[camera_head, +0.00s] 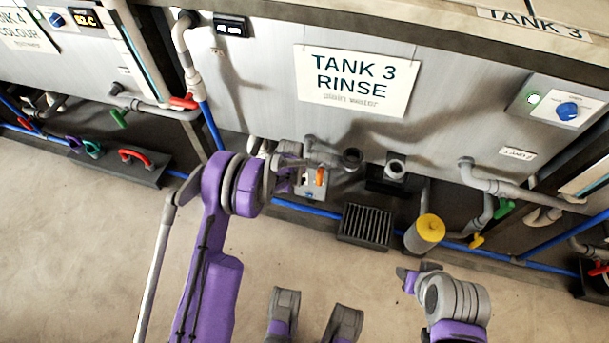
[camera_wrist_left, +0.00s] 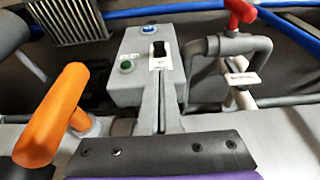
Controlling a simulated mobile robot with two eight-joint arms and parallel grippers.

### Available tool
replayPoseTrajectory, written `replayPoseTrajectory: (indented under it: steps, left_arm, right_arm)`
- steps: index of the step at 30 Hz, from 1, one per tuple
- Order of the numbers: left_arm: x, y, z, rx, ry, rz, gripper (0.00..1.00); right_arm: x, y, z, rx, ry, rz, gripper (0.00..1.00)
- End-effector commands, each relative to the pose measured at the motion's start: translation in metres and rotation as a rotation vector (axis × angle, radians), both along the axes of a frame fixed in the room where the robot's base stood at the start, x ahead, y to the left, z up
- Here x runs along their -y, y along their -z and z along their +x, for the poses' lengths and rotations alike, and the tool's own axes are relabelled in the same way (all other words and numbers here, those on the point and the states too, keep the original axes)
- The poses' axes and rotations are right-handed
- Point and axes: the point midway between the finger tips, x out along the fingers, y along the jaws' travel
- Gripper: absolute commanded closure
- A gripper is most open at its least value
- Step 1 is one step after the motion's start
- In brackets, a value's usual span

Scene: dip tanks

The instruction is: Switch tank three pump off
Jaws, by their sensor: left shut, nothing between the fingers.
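The tank three pump's grey switch box (camera_wrist_left: 120,88) shows in the left wrist view. It has a black rocker in a slot (camera_wrist_left: 160,48), a blue button (camera_wrist_left: 125,32) and a green lamp or button (camera_wrist_left: 125,67). My left gripper (camera_wrist_left: 162,85) is shut and empty, its fingers pointing at the box just below the rocker. I cannot tell whether they touch. In the head view the box (camera_head: 312,190) sits low under the TANK 3 RINSE sign (camera_head: 356,80), partly hidden by my left arm. My right arm is at lower right; its jaws are not clear.
An orange handle (camera_wrist_left: 55,115) stands close left of my left fingers. A grey pipe with a red valve handle (camera_wrist_left: 240,12) is on the right. A floor grate (camera_head: 366,226) and a yellow-capped cylinder (camera_head: 428,232) stand right of the box. A blue knob (camera_head: 567,111) is on tank three's panel.

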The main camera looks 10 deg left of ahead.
Motion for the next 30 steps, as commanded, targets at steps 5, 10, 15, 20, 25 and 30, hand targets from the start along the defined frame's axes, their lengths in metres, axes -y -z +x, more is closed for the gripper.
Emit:
replayPoseTrajectory:
  steps: [5, 10, 15, 20, 25, 30]
  left_arm:
    - [0.000, 0.001, 0.000, 0.000, 0.000, 0.000, 1.00]
    - [0.000, 0.002, 0.000, 0.000, 0.000, 0.000, 1.00]
    - [0.000, 0.017, 0.005, 0.000, 0.000, 0.000, 1.00]
    - [0.000, 0.046, 0.013, 0.000, 0.000, 0.000, 1.00]
    - [0.001, 0.074, 0.022, 0.000, 0.000, 0.000, 1.00]
    - [0.001, 0.091, 0.028, 0.000, 0.000, 0.000, 1.00]
  right_arm:
    - [0.000, 0.000, 0.000, 0.000, 0.000, 0.000, 0.50]
    - [0.000, 0.000, 0.000, 0.000, 0.000, 0.000, 0.50]
    - [0.000, 0.004, 0.000, -0.002, 0.000, 0.000, 0.50]
    - [0.000, 0.011, 0.001, -0.004, 0.000, 0.000, 0.50]
    - [0.000, 0.018, 0.001, -0.006, 0.000, 0.000, 0.50]
    - [0.000, 0.021, 0.002, -0.007, 0.000, 0.000, 0.50]
